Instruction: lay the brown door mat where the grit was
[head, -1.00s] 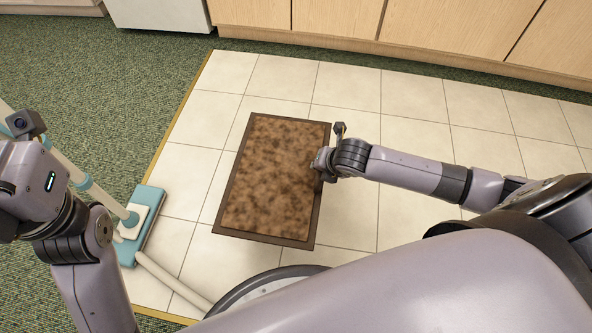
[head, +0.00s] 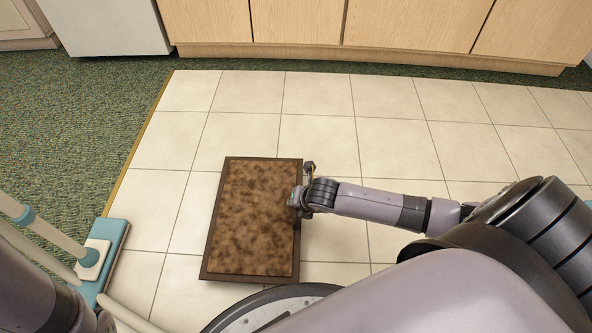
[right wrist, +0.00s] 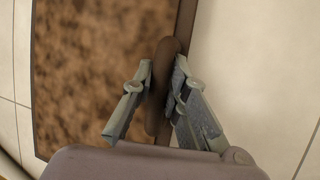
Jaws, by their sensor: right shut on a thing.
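The brown door mat (head: 253,215) has mottled brown pile and a dark border. In the head view it appears flat and level over the pale tiles, in front of my body; I cannot tell whether it touches the floor. My right gripper (head: 298,198) is at its right edge. In the right wrist view my right gripper (right wrist: 160,85) has its fingers on both sides of a raised brown piece at the edge of the mat (right wrist: 90,70). No grit shows on the visible tiles. My left gripper is out of view; only part of that arm shows at lower left.
A teal vacuum floor head (head: 106,258) with a pale tube stands at the left tile edge, near the mat. Green carpet (head: 75,120) lies beyond a yellow edge strip. Wooden cabinets (head: 295,22) line the back. The tiles (head: 390,140) behind and right of the mat are clear.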

